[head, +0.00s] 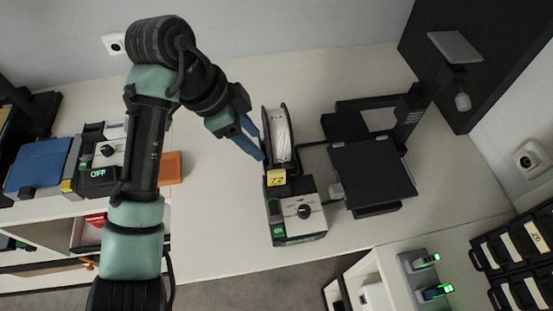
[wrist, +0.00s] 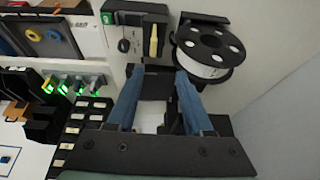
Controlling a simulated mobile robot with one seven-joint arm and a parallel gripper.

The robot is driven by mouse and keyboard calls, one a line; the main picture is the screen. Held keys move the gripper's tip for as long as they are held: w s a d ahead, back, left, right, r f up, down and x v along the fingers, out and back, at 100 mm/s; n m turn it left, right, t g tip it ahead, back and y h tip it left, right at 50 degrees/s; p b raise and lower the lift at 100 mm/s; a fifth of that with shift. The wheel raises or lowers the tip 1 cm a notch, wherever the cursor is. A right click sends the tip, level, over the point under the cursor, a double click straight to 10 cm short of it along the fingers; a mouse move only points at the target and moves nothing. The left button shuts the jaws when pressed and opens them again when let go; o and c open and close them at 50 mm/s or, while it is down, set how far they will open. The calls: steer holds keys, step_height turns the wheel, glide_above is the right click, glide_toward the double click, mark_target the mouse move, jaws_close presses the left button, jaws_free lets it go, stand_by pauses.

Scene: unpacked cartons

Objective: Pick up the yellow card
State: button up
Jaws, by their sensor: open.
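The yellow card (head: 277,177) with dark figures stands on top of a black and grey machine, just in front of a white spool. In the wrist view, the yellow card (wrist: 154,42) shows as a narrow upright strip beyond and between my fingers. My gripper (head: 259,152) has blue fingers and hangs beside the spool, just above and left of the card in the head view. In the wrist view, my gripper (wrist: 158,76) has its fingers spread with nothing held between them. The card appears apart from both fingers; the exact gap is hard to judge.
The machine (head: 305,225) has a dark knob and a green display. The white spool (head: 278,136) with black flanges is close to my fingers. A black desk device (head: 372,175) stands to the right. The white worktop (head: 220,215) is clear left of the machine.

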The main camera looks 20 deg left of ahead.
mark_target(276, 172)
steer(key=shift+s+b+x, duration=0.15)
steer(key=shift+s+x, duration=0.1)
steer(key=shift+x, duration=1.85)
steer(key=shift+s+b+x, duration=0.15)
steer(key=shift+s+x, duration=0.05)
steer(key=shift+x, duration=1.85)
steer(key=shift+s+b+x, duration=0.15)
steer(key=shift+s+x, duration=0.1)
steer(key=shift+x, duration=1.85)
steer(key=shift+d+f, duration=0.1)
steer(key=shift+f, duration=0.05)
jaws_close()
